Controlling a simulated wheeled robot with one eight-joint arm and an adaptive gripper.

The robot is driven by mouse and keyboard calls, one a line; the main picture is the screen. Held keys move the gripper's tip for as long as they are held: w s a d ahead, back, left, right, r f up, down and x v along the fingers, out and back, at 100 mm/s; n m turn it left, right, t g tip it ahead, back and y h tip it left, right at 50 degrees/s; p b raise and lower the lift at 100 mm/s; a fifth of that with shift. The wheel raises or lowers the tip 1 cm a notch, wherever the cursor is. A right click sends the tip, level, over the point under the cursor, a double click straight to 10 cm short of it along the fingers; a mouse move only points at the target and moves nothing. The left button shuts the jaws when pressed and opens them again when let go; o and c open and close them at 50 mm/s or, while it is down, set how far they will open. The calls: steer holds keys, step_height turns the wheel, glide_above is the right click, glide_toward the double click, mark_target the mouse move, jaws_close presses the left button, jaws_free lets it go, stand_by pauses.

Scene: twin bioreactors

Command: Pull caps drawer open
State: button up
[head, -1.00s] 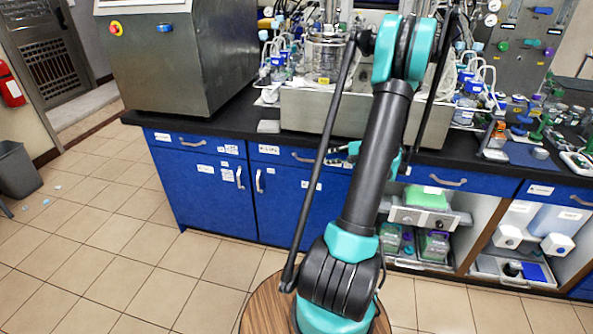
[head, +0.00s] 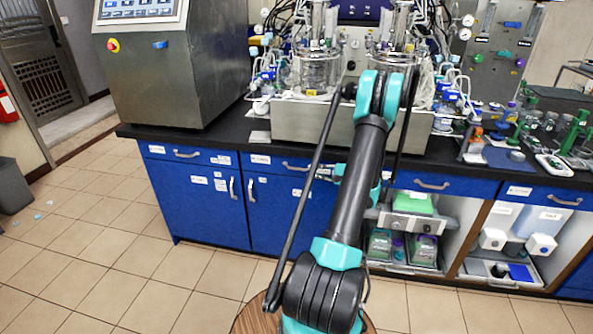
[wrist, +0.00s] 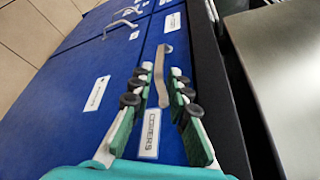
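Blue drawers run in a row under the black bench top. In the head view the middle drawer front (head: 272,161) has a metal bar handle (head: 295,166), and the left drawer has its own handle (head: 186,154). The labels there are too small to read, so I cannot tell which is the caps drawer. My gripper (head: 332,173) is at the middle drawer's right part, partly hidden by my arm. In the wrist view my gripper (wrist: 161,70) is open, its padded fingers on either side of a drawer handle (wrist: 164,60). A label (wrist: 151,133) there seems to end in "ERS".
Cupboard doors (head: 205,203) are below the drawers, shut. Open shelves with boxes (head: 412,203) are at the right. A steel tray (head: 300,121) with glass vessels and a steel cabinet (head: 180,75) stand on the bench.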

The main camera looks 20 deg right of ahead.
steer(key=x, duration=0.9)
steer(key=shift+w, duration=0.1)
jaws_close()
